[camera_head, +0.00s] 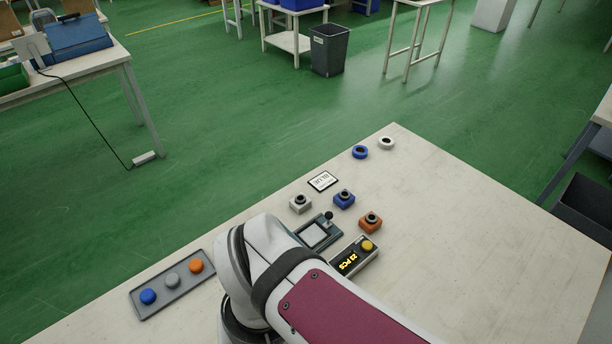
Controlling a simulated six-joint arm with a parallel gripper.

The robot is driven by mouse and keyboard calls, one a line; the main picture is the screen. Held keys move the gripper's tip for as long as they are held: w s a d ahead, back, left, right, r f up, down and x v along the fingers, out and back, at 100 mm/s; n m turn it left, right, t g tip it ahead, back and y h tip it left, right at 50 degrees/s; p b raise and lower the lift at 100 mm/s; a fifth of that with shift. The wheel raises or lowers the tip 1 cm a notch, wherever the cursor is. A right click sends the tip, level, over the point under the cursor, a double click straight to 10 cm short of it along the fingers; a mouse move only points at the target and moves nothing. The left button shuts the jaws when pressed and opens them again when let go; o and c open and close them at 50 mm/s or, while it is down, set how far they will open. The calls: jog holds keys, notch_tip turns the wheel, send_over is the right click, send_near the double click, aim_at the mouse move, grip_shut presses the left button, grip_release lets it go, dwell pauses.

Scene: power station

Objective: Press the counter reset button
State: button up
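The counter is a small dark box (346,265) on the white table, with yellow digits that seem to read 23 PCS. A round yellow button (368,246), which looks like the reset button, stands on its far right end. Nothing touches the button. My arm's white and maroon links cross the lower middle of the picture and come close to the counter's near left end. My gripper does not show, so its place and opening cannot be seen.
Close beyond the counter stand a dark fixture with a pale plate (314,235) and white (300,205), blue (344,201) and orange (370,224) blocks. A grey tray (160,308) with three coloured knobs lies left. The table's right side (470,250) is clear.

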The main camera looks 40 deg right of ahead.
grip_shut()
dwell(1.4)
